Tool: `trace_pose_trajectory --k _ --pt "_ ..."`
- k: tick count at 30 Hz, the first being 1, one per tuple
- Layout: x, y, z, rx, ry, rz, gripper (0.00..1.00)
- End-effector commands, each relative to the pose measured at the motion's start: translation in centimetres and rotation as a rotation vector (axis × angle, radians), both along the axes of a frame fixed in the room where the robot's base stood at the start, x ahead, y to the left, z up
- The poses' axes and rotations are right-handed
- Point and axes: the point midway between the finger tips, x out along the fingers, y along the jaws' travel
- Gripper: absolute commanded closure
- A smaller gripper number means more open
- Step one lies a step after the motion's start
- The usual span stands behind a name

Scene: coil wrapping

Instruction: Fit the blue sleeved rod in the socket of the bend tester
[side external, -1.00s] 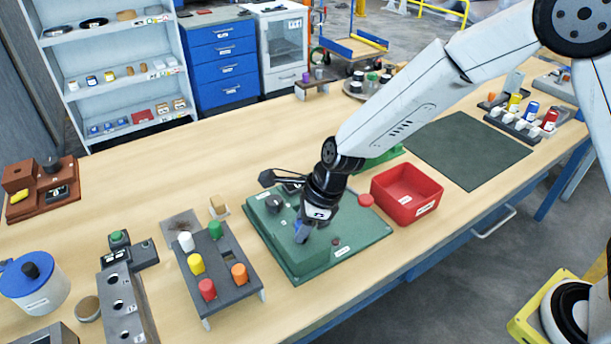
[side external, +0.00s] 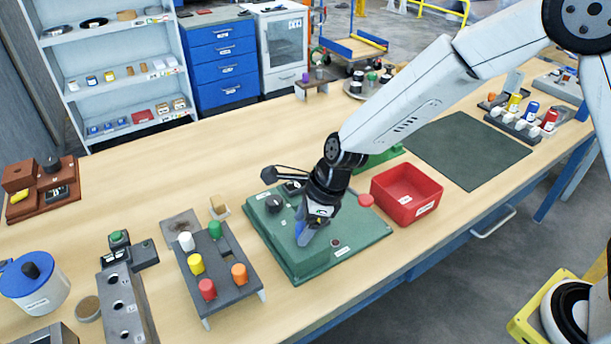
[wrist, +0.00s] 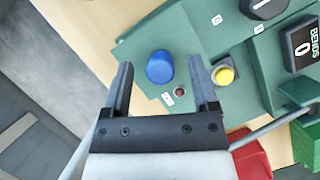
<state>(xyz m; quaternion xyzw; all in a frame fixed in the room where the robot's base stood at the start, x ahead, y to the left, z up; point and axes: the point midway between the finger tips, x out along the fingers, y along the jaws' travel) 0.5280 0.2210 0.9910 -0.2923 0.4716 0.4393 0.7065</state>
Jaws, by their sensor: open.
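The green bend tester (side external: 290,262) sits at the middle of the bench. The blue sleeved rod (wrist: 160,67) shows in the wrist view as a round blue top over the tester's plate, seen end-on. Its lower end and the socket under it are hidden. In the side view the rod (side external: 299,228) is mostly covered by my gripper (side external: 304,240), low over the tester. In the wrist view my open gripper (wrist: 160,75) has one finger on each side of the rod, with gaps visible on both sides.
A red bin (side external: 405,194) stands right of the tester. A dark rack (side external: 222,268) with several coloured rods stands to the left.

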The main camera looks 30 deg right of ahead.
Motion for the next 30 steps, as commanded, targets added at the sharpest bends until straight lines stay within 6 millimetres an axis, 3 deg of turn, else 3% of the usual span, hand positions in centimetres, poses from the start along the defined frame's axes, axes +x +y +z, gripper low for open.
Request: trace_pose_trajectory --k 15,30 --pt "-0.9 -1.9 5.0 0.001 -0.003 0.000 0.24" --pt "-1.1 -2.3 6.1 -0.001 0.000 0.000 0.24"
